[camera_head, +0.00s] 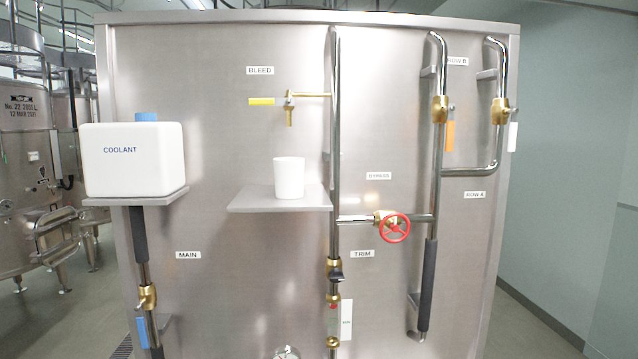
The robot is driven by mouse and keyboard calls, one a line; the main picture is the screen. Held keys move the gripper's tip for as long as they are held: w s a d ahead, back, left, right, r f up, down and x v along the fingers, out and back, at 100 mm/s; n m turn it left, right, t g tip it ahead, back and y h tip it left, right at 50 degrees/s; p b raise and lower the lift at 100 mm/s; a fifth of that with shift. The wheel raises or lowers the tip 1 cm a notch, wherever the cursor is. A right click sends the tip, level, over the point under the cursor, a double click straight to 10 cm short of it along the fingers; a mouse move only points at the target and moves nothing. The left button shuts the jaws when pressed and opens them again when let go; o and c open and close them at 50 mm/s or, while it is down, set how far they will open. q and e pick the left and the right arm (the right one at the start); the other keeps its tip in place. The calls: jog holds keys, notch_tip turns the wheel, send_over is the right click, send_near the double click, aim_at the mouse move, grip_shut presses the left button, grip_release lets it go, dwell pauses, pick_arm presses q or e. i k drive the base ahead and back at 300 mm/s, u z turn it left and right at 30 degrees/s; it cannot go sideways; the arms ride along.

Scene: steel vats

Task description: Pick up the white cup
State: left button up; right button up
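The white cup (289,178) stands upright on a small grey metal shelf (250,202) fixed to the steel panel, near the middle of the head view. It sits toward the shelf's right side, just left of a vertical steel pipe. A brass bleed tap (290,107) with a yellow handle is on the panel above the cup, apart from it. Neither of my grippers shows in the head view.
A white coolant tank (134,159) with a blue cap rests on a left shelf. The vertical pipe (335,130) runs close to the cup's right. A red valve wheel (394,228) sticks out lower right. Panel space left of the cup is clear.

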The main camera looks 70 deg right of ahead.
aim_at(288, 170)
jog(key=z, duration=2.15)
